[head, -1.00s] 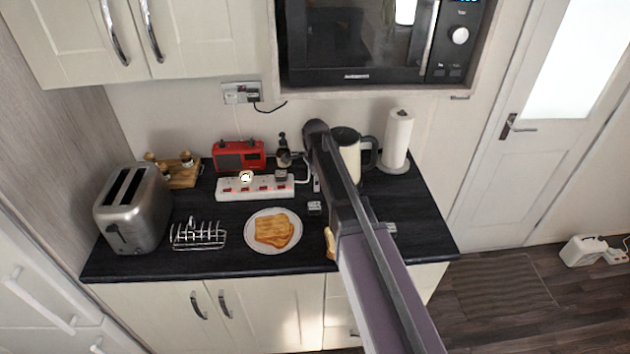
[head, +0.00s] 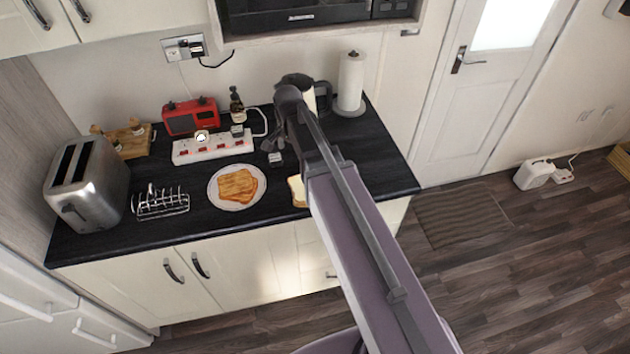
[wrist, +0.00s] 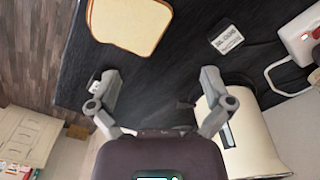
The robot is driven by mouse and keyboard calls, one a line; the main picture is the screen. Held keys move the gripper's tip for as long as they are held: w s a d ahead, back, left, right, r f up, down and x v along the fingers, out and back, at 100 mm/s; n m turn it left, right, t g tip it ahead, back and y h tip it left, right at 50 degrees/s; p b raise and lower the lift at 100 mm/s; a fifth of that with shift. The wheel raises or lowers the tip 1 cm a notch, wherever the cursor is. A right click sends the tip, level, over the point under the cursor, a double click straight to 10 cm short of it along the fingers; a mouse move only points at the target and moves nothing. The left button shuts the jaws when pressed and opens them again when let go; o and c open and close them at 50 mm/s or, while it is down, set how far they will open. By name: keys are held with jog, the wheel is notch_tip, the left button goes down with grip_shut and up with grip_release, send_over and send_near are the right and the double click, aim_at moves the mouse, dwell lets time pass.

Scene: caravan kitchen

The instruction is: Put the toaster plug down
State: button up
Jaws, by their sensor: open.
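The silver toaster (head: 88,185) stands at the worktop's left end.
A white power strip (head: 212,148) lies behind the toast plate (head: 238,203). A bread slice (wrist: 130,22) lies near the front edge. The cream kettle (wrist: 240,140) stands close to my right finger. A red radio (head: 190,117), toast rack (head: 161,203) and paper roll (head: 350,82) stand around.

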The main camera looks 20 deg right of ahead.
jog(key=s+d+n, duration=0.3)
jog(key=s+n, duration=0.7)
jog(key=s, duration=0.3)
jog(key=shift+s+d, duration=0.2)
notch_tip(320, 180, down, 4)
jog(key=b, duration=0.3)
jog(key=shift+r, duration=0.25)
jog(key=c, duration=0.6)
